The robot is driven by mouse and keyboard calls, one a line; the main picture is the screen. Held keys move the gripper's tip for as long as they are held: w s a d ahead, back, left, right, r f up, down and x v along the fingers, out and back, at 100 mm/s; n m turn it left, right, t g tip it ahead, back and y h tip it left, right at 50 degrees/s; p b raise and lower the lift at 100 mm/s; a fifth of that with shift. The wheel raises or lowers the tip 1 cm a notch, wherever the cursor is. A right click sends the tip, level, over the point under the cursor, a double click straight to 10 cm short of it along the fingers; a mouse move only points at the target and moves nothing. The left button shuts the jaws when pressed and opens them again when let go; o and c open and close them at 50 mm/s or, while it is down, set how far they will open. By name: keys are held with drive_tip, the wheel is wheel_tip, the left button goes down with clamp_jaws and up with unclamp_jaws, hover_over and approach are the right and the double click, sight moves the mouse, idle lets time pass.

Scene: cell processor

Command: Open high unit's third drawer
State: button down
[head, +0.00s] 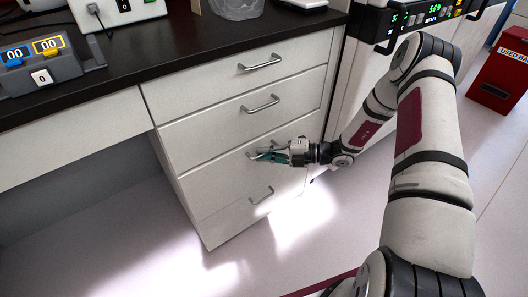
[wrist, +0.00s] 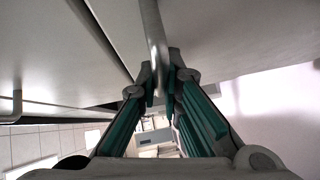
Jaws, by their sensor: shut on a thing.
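A white drawer unit (head: 165,97) with several stacked drawers stands under the dark countertop. Its third drawer (head: 215,180) from the top looks flush with its neighbours, as far as the head view shows. My gripper (head: 270,156) is at this drawer's front, reaching in from the right, and partly hides its metal handle (head: 253,154). In the wrist view the handle (wrist: 154,30) runs down between the two fingertips of my gripper (wrist: 163,82), which are shut on it.
The upper drawers' handles (head: 260,62) and the lowest handle (head: 261,195) are free. The countertop (head: 150,62) holds a grey block (head: 40,75) with displays. A white machine (head: 350,80) stands right of the unit, a red bin (head: 500,75) farther right. The floor in front is clear.

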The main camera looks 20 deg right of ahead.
drive_tip(key=s+d+p, duration=0.2)
drive_tip(key=s+d, duration=0.1)
drive_tip(key=s, duration=0.8)
drive_tip(key=s+d+p, duration=0.2)
drive_tip(key=s+d, duration=0.2)
drive_tip(key=s, duration=0.7)
drive_tip(key=s+d+p, duration=0.3)
drive_tip(key=s, duration=0.7)
drive_tip(key=shift+s+d, duration=0.35)
drive_tip(key=shift+s, duration=0.05)
drive_tip(key=c, duration=1.7)
unclamp_jaws()
drive_tip(key=shift+d, duration=0.1)
drive_tip(key=v, duration=1.2)
